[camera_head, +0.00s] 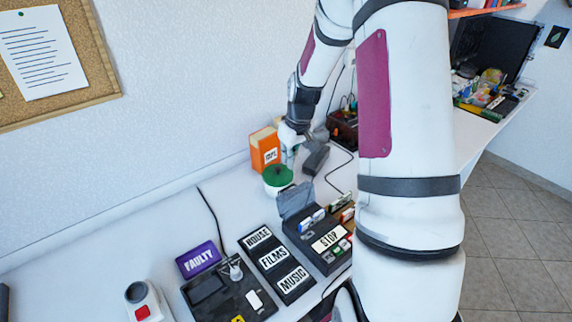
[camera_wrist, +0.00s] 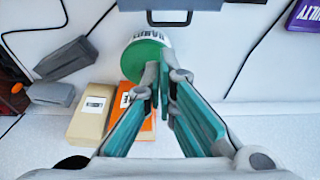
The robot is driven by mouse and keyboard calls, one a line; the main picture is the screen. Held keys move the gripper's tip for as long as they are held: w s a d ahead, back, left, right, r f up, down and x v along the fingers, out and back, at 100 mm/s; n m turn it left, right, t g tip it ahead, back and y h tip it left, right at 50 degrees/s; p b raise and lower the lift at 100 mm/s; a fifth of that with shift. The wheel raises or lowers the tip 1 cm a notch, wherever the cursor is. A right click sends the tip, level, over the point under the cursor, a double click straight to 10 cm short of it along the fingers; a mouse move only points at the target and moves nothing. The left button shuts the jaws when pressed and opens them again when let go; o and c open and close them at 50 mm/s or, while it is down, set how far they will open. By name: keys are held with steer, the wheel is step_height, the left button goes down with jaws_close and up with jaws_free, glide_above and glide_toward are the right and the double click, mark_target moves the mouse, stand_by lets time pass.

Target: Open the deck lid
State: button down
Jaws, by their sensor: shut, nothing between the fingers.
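The deck (camera_head: 318,250) is a dark box on the bench with a STOP label and small buttons on its front. A grey lid panel (camera_head: 295,200) stands raised at its back left, tilted up from the deck. In the wrist view, a dark grey part with a handle-like bar (camera_wrist: 168,18) shows at the top edge; it looks like this lid. My gripper (camera_head: 290,154) is behind the deck, above and near the green-topped tub. In the wrist view my gripper (camera_wrist: 165,68) has its teal fingers brought together at the tips, empty and apart from the lid.
The green-topped tub (camera_head: 278,178) stands close under my fingers, an orange box (camera_head: 264,150) behind it. My arm hides the bench to the right.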

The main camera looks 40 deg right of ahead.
steer(key=shift+s+r, duration=0.2)
steer(key=shift+r, duration=0.15)
